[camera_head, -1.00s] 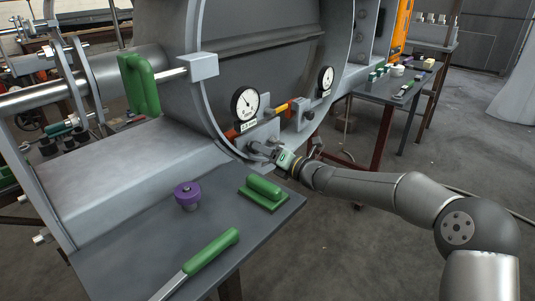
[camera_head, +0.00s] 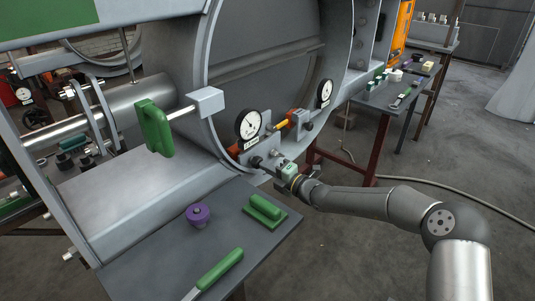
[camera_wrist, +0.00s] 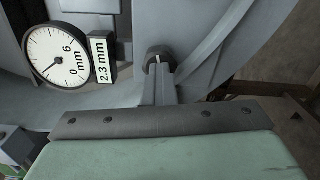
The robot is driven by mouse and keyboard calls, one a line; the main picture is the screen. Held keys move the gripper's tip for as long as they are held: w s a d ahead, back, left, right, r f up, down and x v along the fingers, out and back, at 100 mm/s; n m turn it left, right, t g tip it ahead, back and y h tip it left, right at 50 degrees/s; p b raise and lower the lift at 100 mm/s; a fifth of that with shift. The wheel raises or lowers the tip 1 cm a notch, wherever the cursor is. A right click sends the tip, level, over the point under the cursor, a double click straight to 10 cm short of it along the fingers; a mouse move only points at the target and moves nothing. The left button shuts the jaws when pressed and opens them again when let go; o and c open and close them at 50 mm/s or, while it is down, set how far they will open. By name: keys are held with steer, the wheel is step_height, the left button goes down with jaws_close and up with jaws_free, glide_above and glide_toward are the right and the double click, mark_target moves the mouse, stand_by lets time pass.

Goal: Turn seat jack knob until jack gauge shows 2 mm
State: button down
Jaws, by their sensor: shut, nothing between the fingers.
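The jack gauge (camera_head: 249,125) is a white dial with a dark rim on the grey ring. In the wrist view the gauge (camera_wrist: 58,55) appears turned sideways, its needle points to the lower left, and its plate (camera_wrist: 103,60) reads 2.3 mm. A dark round knob (camera_wrist: 152,68) with a pale mark sits just beyond my fingertips. My gripper (camera_head: 275,167) is at the lower front of the ring, below and right of the gauge. In the wrist view my gripper (camera_wrist: 163,78) is shut, its fingers in front of the knob; contact cannot be told.
A grey shelf (camera_head: 160,255) in front holds a purple knob (camera_head: 198,214), a green-handled block (camera_head: 265,208) and a green-handled tool (camera_head: 219,269). Floor to the right is mostly clear.

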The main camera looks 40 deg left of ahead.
steer(key=r+m+p, duration=0.1)
steer(key=m+p, duration=0.1)
steer(key=p, duration=0.1)
steer(key=shift+f+m+p, duration=0.4)
steer(key=shift+f+m, duration=0.1)
steer(key=shift+m, duration=0.2)
steer(key=shift+r, duration=0.1)
steer(key=shift+m+p, duration=2.2)
steer(key=shift+m, duration=0.1)
